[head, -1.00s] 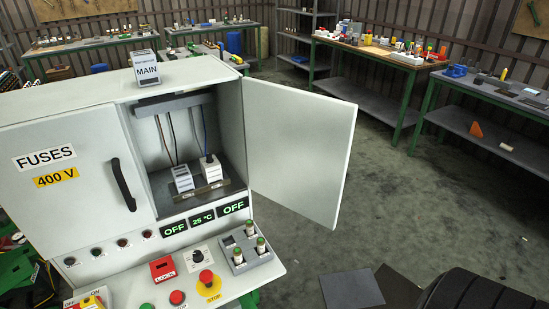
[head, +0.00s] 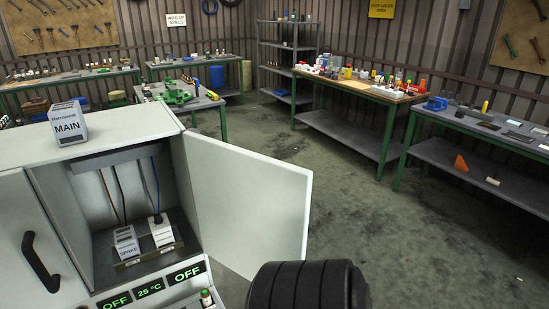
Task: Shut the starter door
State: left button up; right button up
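The grey-white cabinet (head: 118,144) stands at the lower left. Its right-hand door (head: 250,205) stands wide open, swung out to the right from the hinge edge of the compartment. I take this open door for the starter door; no label shows on its visible face. Inside the open compartment are two white blocks, a left one (head: 126,243) and a right one (head: 161,231), on a rail, with cables above. The left-hand door (head: 20,240) with a black handle (head: 40,262) is shut. Neither of my grippers shows.
A box marked MAIN (head: 68,124) sits on the cabinet top. A black ribbed rounded part (head: 308,287) shows at the bottom edge, just below the open door. Workbenches (head: 360,90) line the back and right. The floor (head: 400,230) right of the door is clear.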

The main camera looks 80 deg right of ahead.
aim_at(252, 208)
jog(key=k+l, duration=0.1)
jog(key=l, duration=0.35)
jog(key=k+l, duration=0.1)
jog(key=l, duration=0.35)
jog(key=k+l, duration=0.1)
jog(key=l, duration=0.75)
jog(key=k+l, duration=0.15)
jog(key=l, duration=0.3)
jog(key=k+l, duration=0.1)
jog(key=l, duration=0.35)
jog(key=k+l+u, duration=0.35)
jog(key=k+l, duration=0.5)
jog(key=l, duration=0.15)
